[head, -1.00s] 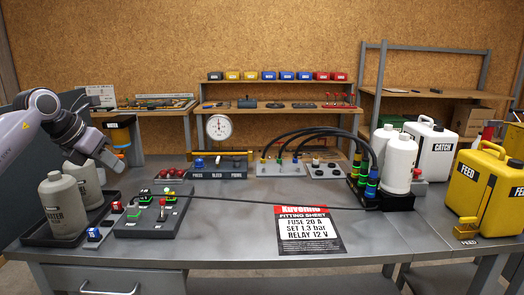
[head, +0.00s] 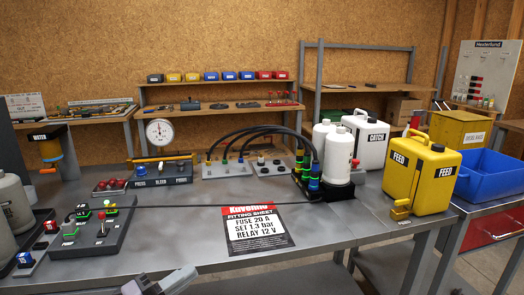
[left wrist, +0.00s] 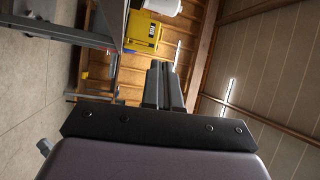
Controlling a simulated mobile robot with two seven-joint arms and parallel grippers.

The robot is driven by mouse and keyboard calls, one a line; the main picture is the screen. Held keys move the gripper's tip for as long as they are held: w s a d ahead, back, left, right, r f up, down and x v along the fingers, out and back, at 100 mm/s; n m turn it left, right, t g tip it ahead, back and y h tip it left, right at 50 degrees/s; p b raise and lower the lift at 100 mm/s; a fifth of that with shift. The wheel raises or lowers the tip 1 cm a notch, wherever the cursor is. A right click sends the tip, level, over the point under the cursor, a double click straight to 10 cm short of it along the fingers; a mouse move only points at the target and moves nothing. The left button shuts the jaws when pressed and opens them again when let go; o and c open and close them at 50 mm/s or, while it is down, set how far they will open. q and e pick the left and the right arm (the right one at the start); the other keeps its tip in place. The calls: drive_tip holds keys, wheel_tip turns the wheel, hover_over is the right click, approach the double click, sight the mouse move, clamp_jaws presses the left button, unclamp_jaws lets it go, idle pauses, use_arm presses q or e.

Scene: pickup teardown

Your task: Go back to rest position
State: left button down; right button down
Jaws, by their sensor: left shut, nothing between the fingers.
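My left gripper (head: 158,283) shows at the bottom edge of the head view, partly cut off, by the front edge of the workbench (head: 330,215). In the left wrist view its fingers (left wrist: 165,82) are together with nothing between them. It is apart from the things on the bench. My right gripper is in neither view.
A switch block (head: 93,228) and grey bottles (head: 14,205) stand at the bench's left. The fitting sheet (head: 255,228) lies near the front. A white bottle (head: 338,158) and a yellow FEED canister (head: 420,180) stand right. A blue bin (head: 490,175) is beyond.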

use_arm(q)
drive_tip(key=s+a+f+n+g+y, duration=0.1)
drive_tip(key=s+a+f+n+y, duration=0.1)
drive_tip(key=s+f+n+y, duration=0.4)
drive_tip(key=s+a+f+n+g+y, duration=0.2)
drive_tip(key=s+f+n+y, duration=0.4)
drive_tip(key=s+f+n, duration=1)
drive_tip(key=shift+a+f+n, duration=0.25)
drive_tip(key=shift+f+n, duration=0.35)
drive_tip(key=shift+n, duration=0.1)
drive_tip(key=shift+s, duration=0.1)
